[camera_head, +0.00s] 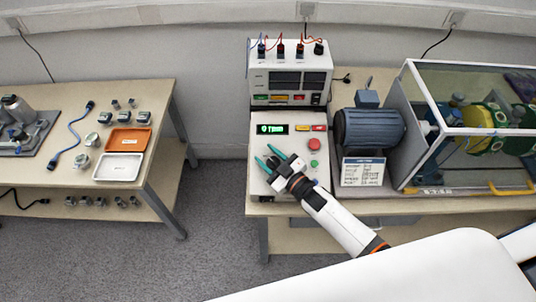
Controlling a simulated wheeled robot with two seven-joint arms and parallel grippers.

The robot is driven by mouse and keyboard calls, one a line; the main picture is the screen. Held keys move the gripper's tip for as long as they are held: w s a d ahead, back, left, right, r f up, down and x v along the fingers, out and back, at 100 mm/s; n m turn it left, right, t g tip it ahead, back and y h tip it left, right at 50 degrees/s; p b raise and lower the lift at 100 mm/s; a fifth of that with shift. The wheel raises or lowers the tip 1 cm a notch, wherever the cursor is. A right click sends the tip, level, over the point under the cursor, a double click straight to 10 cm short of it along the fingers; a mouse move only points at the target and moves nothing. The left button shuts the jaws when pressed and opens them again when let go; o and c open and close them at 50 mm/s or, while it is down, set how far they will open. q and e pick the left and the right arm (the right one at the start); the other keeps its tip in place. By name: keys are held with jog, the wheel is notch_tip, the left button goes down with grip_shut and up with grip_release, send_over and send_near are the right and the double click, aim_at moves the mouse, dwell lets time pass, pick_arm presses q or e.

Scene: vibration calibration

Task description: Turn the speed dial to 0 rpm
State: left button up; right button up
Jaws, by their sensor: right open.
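The control box (253,131) stands on the right-hand bench, with a sloped light front panel. Its small display (272,129) shows green characters too small to read surely. My right gripper (267,156) is over the left part of this panel, its two green fingers apart and pointing up and left. The speed dial cannot be made out clearly; the gripper covers the part of the panel below the display. I cannot tell whether the fingers touch anything. My left gripper is not in view.
A meter unit (290,61) with cables stands behind. A motor (369,129) and a clear-walled enclosure (470,110) are to the right. A left table (70,175) holds trays and sensors.

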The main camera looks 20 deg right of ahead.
jog(key=shift+w, duration=0.1)
jog(key=shift+c, duration=0.5)
jog(key=shift+f, duration=0.1)
grip_shut()
